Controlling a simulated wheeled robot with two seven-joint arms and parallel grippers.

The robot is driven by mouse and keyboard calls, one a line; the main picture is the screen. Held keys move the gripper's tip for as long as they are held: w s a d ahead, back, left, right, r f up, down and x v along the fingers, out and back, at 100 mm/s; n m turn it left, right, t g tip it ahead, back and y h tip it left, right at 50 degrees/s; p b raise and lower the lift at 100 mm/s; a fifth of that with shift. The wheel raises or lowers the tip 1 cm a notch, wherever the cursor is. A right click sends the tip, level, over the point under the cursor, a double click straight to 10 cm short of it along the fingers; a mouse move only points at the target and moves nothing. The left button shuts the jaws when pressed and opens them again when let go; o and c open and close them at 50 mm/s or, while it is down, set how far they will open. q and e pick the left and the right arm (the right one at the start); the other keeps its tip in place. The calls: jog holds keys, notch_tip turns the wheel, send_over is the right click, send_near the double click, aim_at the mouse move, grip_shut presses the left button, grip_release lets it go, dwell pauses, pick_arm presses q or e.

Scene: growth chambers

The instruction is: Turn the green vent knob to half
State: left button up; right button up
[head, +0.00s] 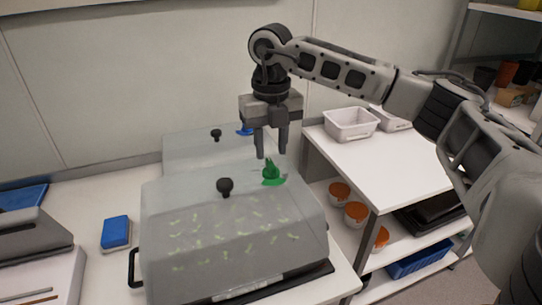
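The green vent knob (271,171) stands on the top of the nearer growth chamber (176,203), towards its back right. The chamber has a cloudy, see-through cover with a black knob (225,187) on top and small pale green shoots inside. My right gripper (271,156) points down just above the green knob, its two fingers apart with a gap between them and nothing held. The fingertips look a little above the green knob; whether they touch it I cannot tell. My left gripper is not in view.
A second chamber (185,147) with a black knob and a blue knob (244,130) stands behind. A blue sponge-like block (116,232) lies on the bench at left. A white side table (390,165) with a white bin (350,124) is at right, with orange-topped pots (355,212) below.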

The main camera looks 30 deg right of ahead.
aim_at(271, 163)
notch_tip(271, 163, up, 13)
jog(key=shift+f+p, duration=0.2)
jog(key=shift+p, duration=0.2)
dwell(0.4)
